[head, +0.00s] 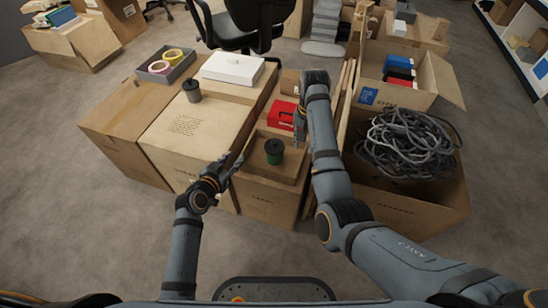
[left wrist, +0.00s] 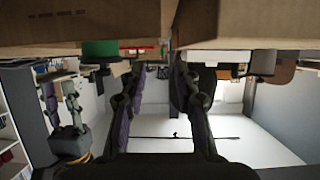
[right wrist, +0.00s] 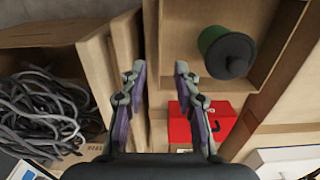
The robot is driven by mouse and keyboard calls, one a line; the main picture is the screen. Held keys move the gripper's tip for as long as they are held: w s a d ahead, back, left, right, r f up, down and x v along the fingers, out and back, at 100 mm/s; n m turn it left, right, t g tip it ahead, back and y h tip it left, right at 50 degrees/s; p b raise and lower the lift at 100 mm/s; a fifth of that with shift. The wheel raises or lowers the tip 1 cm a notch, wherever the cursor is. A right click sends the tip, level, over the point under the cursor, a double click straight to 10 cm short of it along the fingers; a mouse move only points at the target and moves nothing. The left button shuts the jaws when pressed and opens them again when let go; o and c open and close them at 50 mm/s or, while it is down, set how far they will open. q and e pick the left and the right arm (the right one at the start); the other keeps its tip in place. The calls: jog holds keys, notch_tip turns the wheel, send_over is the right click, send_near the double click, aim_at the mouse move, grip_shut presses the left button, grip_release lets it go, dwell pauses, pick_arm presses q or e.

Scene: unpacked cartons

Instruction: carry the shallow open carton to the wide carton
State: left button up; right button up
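The shallow open carton (head: 262,172) sits on a tall carton in the middle of the head view. A green can with a dark lid (head: 274,152) stands inside it; the right wrist view shows the can (right wrist: 227,52) and the carton's floor (right wrist: 180,28). My left gripper (head: 236,162) is open beside the carton's left side, apparently empty. My right gripper (right wrist: 155,68) is open at its right side, fingers either side of a wall edge; contact is unclear. The broad carton with printed text (head: 185,130), apparently the wide carton, stands left of it.
A dark canister (head: 192,91) and a white box (head: 233,69) stand on the printed carton. A red box (head: 281,115) lies behind the shallow carton. Upright cardboard panels and a carton of grey cables (head: 410,145) stand close on the right.

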aim_at(246, 147)
pick_arm(q)
jog(key=shift+w, duration=0.1)
pick_arm(e)
jog(key=shift+f, duration=0.15)
